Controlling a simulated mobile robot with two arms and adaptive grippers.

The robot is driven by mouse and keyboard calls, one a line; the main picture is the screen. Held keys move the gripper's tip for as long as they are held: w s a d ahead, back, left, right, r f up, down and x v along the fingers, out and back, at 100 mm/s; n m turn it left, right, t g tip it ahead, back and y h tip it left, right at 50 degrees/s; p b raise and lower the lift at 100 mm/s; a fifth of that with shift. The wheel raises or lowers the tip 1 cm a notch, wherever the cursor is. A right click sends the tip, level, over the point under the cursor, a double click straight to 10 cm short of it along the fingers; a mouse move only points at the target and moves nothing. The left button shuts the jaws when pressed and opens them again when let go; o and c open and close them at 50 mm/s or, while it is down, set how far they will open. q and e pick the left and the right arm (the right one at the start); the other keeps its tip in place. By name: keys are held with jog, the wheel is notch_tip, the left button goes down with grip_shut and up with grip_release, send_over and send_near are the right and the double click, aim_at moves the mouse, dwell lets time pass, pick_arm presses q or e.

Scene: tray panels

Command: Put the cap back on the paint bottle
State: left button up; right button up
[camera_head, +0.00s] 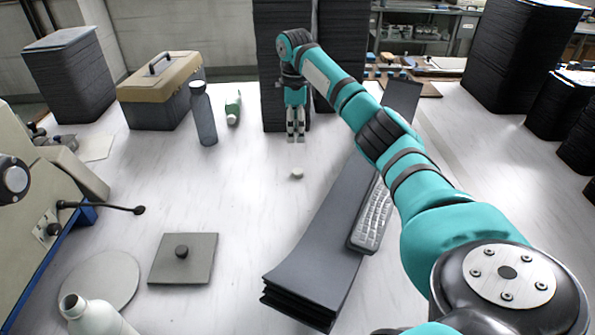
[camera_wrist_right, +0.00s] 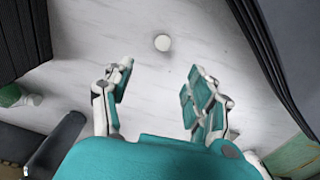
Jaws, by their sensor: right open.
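A small round white cap (camera_head: 297,173) lies alone on the white table, near the middle. It also shows in the right wrist view (camera_wrist_right: 162,42), beyond the fingertips. A white bottle (camera_head: 95,318) with a dark open mouth stands at the lower left corner, partly cut off by the frame edge; I take it for the paint bottle. My right gripper (camera_head: 296,138) points down behind the cap, apart from it. In the right wrist view the right gripper (camera_wrist_right: 160,82) has its fingers spread with nothing between them. My left gripper is not in view.
A stack of dark panels (camera_head: 310,240) and a keyboard (camera_head: 373,215) lie right of the cap. A grey bottle (camera_head: 203,115), a green bottle (camera_head: 233,108) and a toolbox (camera_head: 158,110) stand behind left. A square plate with a knob (camera_head: 183,260) lies near the white bottle.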

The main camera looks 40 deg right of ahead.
send_over(298, 171)
jog(key=f, duration=0.9)
jog(key=shift+w+a, duration=0.15)
jog(key=shift+w, duration=0.2)
jog(key=f, duration=0.4)
jog(key=shift+s, duration=0.35)
jog(key=shift+f, duration=0.55)
jog(key=shift+c, duration=0.2)
jog(key=c, duration=0.7)
jog(key=shift+c, duration=0.4)
